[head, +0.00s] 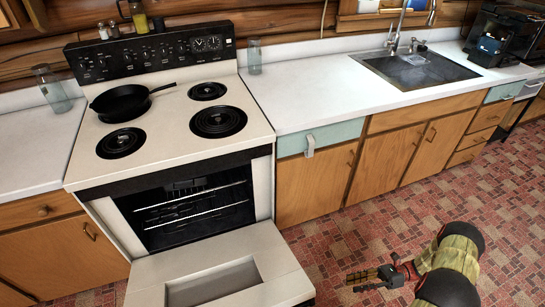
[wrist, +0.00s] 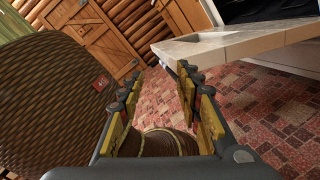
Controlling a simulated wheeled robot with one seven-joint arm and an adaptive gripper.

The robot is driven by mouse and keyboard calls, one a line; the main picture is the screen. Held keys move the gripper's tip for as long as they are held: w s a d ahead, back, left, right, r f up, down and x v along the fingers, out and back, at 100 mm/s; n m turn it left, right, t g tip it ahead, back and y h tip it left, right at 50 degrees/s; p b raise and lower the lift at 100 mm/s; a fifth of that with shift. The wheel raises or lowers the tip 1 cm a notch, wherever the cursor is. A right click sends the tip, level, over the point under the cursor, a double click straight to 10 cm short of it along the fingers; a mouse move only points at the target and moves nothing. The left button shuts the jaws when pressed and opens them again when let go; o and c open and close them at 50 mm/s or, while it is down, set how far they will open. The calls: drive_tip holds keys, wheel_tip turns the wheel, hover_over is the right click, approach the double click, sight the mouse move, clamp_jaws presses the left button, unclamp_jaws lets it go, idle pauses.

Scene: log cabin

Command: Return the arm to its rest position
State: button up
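My arm reaches in from the lower right of the head view, low over the tiled floor. My gripper (head: 372,277) is at its end, to the right of the lowered oven door (head: 270,250) and apart from it in the picture. In the wrist view my gripper (wrist: 160,78) has its yellow-padded fingers spread apart, with nothing held between them. The floor and a brown rounded surface show through the gap. The oven door (wrist: 240,42) also shows at the upper right of the wrist view.
The stove (head: 165,115) has a black pan (head: 122,103) on top, and its oven stands open. The counter (head: 310,95) and wooden cabinets (head: 315,185) run along the wall. Open red-tiled floor (head: 350,240) lies around my gripper. A wooden door (wrist: 95,35) is in the wrist view.

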drive_tip(key=w+a+r+n+g+h+p, duration=0.15)
drive_tip(key=r+n+h, duration=0.25)
drive_tip(key=r, duration=0.7)
drive_tip(key=w+a+r+n+h, duration=0.2)
drive_tip(key=r+n+h, duration=0.15)
drive_tip(key=r, duration=0.65)
drive_tip(key=w+a+r+n+g+h+p, duration=0.15)
drive_tip(key=r+n+h, duration=0.25)
drive_tip(key=r, duration=0.7)
drive_tip(key=s+a+r+n+t+h+p, duration=0.1)
drive_tip(key=s+a+r+n+t+h, duration=0.2)
drive_tip(key=r, duration=0.8)
drive_tip(key=s+a+r+n+t+h+p, duration=0.1)
drive_tip(key=s+a+r+n+t+h, duration=0.2)
drive_tip(key=s+a+r+n+t, duration=0.4)
drive_tip(key=s+a+r+n, duration=0.1)
drive_tip(key=s+r+n, duration=0.1)
drive_tip(key=s+r, duration=0.2)
drive_tip(key=shift+r+h, duration=0.35)
drive_tip(key=shift+r, duration=0.05)
